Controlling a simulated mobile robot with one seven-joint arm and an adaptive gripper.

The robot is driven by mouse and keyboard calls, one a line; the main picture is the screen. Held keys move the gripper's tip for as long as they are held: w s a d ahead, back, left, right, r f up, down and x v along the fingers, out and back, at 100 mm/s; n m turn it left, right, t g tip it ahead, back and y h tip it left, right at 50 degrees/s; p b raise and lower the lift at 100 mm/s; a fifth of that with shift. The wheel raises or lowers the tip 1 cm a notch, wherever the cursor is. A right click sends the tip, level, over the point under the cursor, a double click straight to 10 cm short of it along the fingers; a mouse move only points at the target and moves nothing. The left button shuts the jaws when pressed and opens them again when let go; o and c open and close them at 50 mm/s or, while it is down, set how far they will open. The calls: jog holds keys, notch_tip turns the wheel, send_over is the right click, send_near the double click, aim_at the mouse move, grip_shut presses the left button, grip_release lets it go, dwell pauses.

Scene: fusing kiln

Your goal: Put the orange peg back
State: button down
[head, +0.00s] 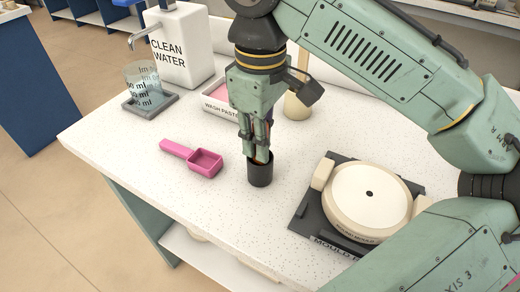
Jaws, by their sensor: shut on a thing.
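My gripper (258,156) points down over a small black cup (260,175) standing on the white speckled worktop. Its fingertips are at the cup's mouth, partly inside or just in front of the rim; I cannot tell which. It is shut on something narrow. A sliver of orange-brown shows between the fingers, which fits the orange peg, but the fingers and cup hide nearly all of it. I cannot tell how deep it sits in the cup.
A pink scoop (205,162) lies left of the cup. A round cream mould (368,197) on a dark base (306,215) is to the right. Behind are a wash paste tray (218,102), a cream cylinder (298,106), a clear beaker (142,78) and a clean water container (186,45).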

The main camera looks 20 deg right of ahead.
jog(key=shift+f, duration=0.1)
jog(key=c, duration=1.6)
grip_release()
notch_tip(320, 180, up, 8)
jog(key=p, duration=0.8)
jog(key=shift+p, duration=0.35)
jog(key=shift+r+b, duration=0.3)
jog(key=shift+r, duration=1.85)
jog(key=shift+s+f, duration=0.1)
